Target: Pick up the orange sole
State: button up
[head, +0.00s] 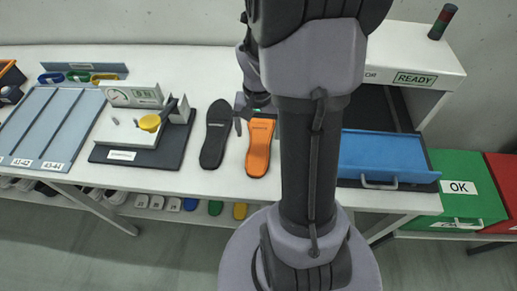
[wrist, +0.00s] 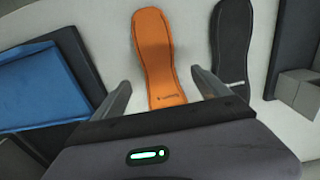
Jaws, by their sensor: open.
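The orange sole (head: 260,150) lies flat on the white table, to the right of a black sole (head: 215,135). In the wrist view the orange sole (wrist: 157,55) lies lengthwise ahead of my gripper (wrist: 160,92), with its near end between the two open fingers. The black sole (wrist: 231,45) is just right of the right finger there. In the head view my gripper (head: 245,113) is at the far end of the orange sole, partly hidden by my arm. My gripper is open and holds nothing.
A blue tray (head: 380,155) is right of my arm, with a green OK bin (head: 462,190) and a red bin (head: 503,180) beyond. A dark board with a gauge device (head: 133,97) stands left of the black sole. Grey-blue sorting lanes (head: 50,125) lie at the far left.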

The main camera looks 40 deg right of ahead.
aim_at(259, 145)
notch_tip(259, 145, down, 6)
jog(key=b, duration=0.3)
jog(key=shift+s+f, duration=0.1)
jog(key=shift+f, duration=0.1)
jog(key=shift+r, duration=0.1)
jog(key=shift+c, duration=1.1)
jog(key=shift+d, duration=0.1)
jog(key=c, duration=1.5)
